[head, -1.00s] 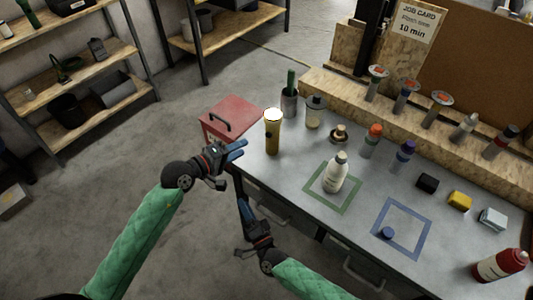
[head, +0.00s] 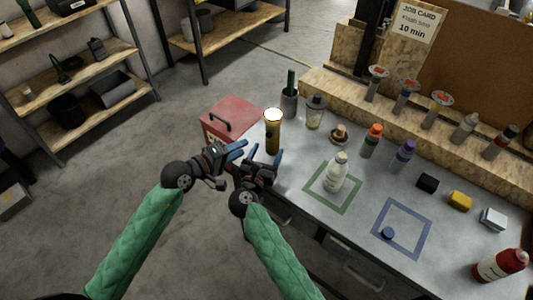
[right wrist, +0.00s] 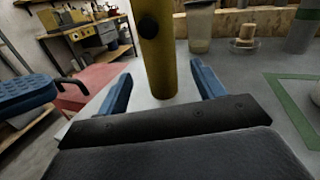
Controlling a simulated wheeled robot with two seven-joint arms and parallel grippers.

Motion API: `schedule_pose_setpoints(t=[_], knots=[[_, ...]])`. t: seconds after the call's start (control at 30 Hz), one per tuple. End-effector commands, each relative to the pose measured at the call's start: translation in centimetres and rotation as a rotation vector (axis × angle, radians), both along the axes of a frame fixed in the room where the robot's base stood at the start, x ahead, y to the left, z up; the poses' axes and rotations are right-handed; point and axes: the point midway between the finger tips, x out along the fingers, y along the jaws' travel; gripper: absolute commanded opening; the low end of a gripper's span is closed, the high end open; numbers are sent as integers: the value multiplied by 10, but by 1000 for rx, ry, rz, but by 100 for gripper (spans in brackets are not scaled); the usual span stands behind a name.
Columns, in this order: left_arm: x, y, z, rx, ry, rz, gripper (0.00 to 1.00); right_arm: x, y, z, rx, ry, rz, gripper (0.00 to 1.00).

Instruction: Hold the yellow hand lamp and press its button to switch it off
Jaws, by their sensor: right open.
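The yellow hand lamp (head: 273,137) stands upright near the bench's left edge, its top glowing bright white. In the right wrist view the lamp's body (right wrist: 160,60) rises between and just beyond the finger tips, with a dark round button (right wrist: 148,26) on its near side; its top is out of frame. My right gripper (head: 265,158) is open and empty, low in front of the lamp, a finger to either side. My left gripper (head: 239,149) is left of the lamp, apart from it; its jaw opening is unclear. A blue ribbed part of it shows at left in the wrist view.
A red toolbox (head: 226,115) stands behind my left gripper. A dark cup (head: 289,104), a clear lidded jar (head: 315,112) and a brass-coloured item (head: 339,135) stand close behind and right of the lamp. A white bottle (head: 336,172) stands in the green square.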

Motion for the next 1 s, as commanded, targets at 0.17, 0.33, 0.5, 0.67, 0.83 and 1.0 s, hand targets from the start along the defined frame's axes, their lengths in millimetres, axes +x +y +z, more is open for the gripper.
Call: schedule_pose_setpoints(t=[0.17, 0.33, 0.5, 0.67, 0.83, 1.0], knots=[[0, 0, 0, 0, 0, 0, 36, 2, -1, -3, 82, -6, 6, 68], [0, 0, 0, 0, 0, 0, 36, 15, -5, -3, 90, -8, 7, 68], [0, 0, 0, 0, 0, 0, 36, 38, -12, -3, 88, -9, 8, 68], [0, 0, 0, 0, 0, 0, 36, 57, -18, -3, 88, -9, 8, 68], [0, 0, 0, 0, 0, 0, 36, 70, -23, -4, 88, -8, 8, 68], [0, 0, 0, 0, 0, 0, 36, 75, -24, -4, 88, -8, 8, 68]])
